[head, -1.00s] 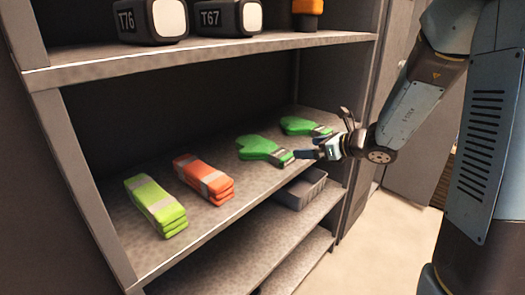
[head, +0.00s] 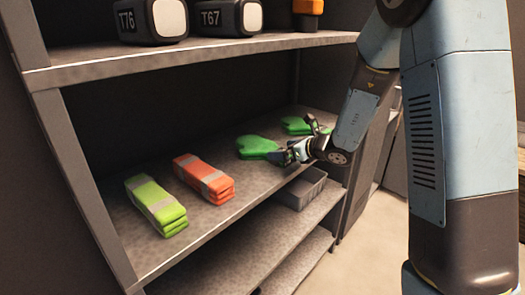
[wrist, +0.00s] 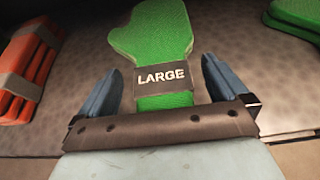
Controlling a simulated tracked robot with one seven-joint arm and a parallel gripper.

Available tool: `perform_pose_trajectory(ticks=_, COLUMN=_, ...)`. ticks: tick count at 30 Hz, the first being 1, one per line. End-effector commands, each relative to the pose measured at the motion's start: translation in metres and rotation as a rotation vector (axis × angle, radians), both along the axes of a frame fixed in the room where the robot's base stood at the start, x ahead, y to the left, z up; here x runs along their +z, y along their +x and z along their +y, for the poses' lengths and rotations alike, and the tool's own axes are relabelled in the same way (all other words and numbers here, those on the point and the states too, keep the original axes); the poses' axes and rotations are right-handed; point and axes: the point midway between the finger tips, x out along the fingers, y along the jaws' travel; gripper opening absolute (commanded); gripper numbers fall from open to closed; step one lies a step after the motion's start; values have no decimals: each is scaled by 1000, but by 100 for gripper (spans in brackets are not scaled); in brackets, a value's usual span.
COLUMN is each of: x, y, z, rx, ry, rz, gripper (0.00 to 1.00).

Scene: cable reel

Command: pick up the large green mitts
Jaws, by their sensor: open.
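A pair of green mitts (head: 256,146) lies on the middle shelf, its cuff end hidden behind my gripper in the head view. In the wrist view these mitts (wrist: 150,32) carry a dark cuff label reading LARGE. My gripper (wrist: 160,82) is open, with one blue finger on each side of the cuff, and nothing is clamped. In the head view my gripper (head: 288,155) is at the shelf's front edge. A second pair of green mitts (head: 298,125) lies farther right, partly hidden by my gripper; no label on it is readable.
Folded orange vests (head: 204,178) and folded yellow-green vests (head: 156,205) lie left on the same shelf (head: 222,215). A grey bin (head: 301,188) sits on the shelf below. The upper shelf (head: 200,58) holds cases marked T76 (head: 150,20) and T67 (head: 226,18).

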Motion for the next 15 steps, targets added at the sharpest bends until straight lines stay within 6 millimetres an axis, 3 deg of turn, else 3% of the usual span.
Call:
perform_pose_trajectory(ticks=6, x=-12, y=15, z=20, rx=1, ry=-1, rz=1, gripper=100)
perform_pose_trajectory(ticks=13, x=-12, y=16, z=21, rx=0, ry=1, rz=1, gripper=100)
perform_pose_trajectory(ticks=15, x=-12, y=16, z=21, rx=0, ry=1, rz=1, gripper=94)
